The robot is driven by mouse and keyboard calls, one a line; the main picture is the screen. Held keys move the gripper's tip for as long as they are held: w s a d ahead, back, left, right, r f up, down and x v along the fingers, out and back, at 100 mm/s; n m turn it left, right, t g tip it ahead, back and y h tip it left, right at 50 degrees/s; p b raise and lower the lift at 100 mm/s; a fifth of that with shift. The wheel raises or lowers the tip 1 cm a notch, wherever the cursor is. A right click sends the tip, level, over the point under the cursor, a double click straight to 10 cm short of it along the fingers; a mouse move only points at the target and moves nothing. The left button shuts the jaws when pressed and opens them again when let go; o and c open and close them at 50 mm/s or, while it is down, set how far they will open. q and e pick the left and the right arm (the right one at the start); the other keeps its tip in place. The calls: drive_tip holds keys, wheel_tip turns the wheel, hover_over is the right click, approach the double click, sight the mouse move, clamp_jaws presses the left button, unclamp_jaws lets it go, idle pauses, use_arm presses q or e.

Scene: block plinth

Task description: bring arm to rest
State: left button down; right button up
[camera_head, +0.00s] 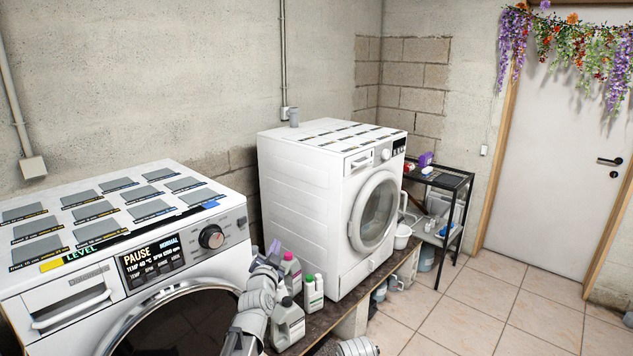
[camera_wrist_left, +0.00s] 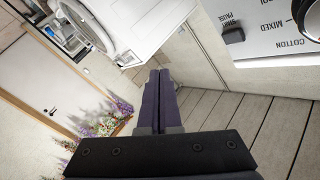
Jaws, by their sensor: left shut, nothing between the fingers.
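My left arm reaches up from the bottom of the head view. Its gripper (camera_head: 274,250) is in front of the gap between the two washing machines, close to the right edge of the near one in the picture. In the left wrist view the two dark purple fingers of the gripper (camera_wrist_left: 159,75) lie together, shut, with nothing between them. My right gripper is not in view.
The near washing machine (camera_head: 255,210) and far washing machine (camera_head: 300,190) stand along the wall. Bottles, including a grey jug (camera_head: 288,326) and a white-green bottle (camera_head: 313,293), stand on the wooden plinth (camera_head: 345,312) near my left arm. Tiled floor (camera_head: 480,310) is clear at right.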

use_arm(q)
drive_tip(key=s+d+f+g+h, duration=0.3)
drive_tip(key=s+d+f+g, duration=0.6)
drive_tip(key=s+d+f, duration=0.5)
drive_tip(key=s+a+f+n+g+y, duration=0.1)
drive_tip(key=s+f+g, duration=0.3)
drive_tip(key=s, duration=0.6)
drive_tip(key=s+a+f+n+g+y, duration=0.1)
drive_tip(key=s+f+n+g+y, duration=0.1)
drive_tip(key=s+g, duration=0.3)
drive_tip(key=s+f+y, duration=0.1)
drive_tip(key=s, duration=0.3)
drive_tip(key=shift+s+a+f, duration=0.15)
drive_tip(key=shift+s+f, duration=0.2)
drive_tip(key=shift+f, duration=0.05)
drive_tip(key=c, duration=1.6)
unclamp_jaws()
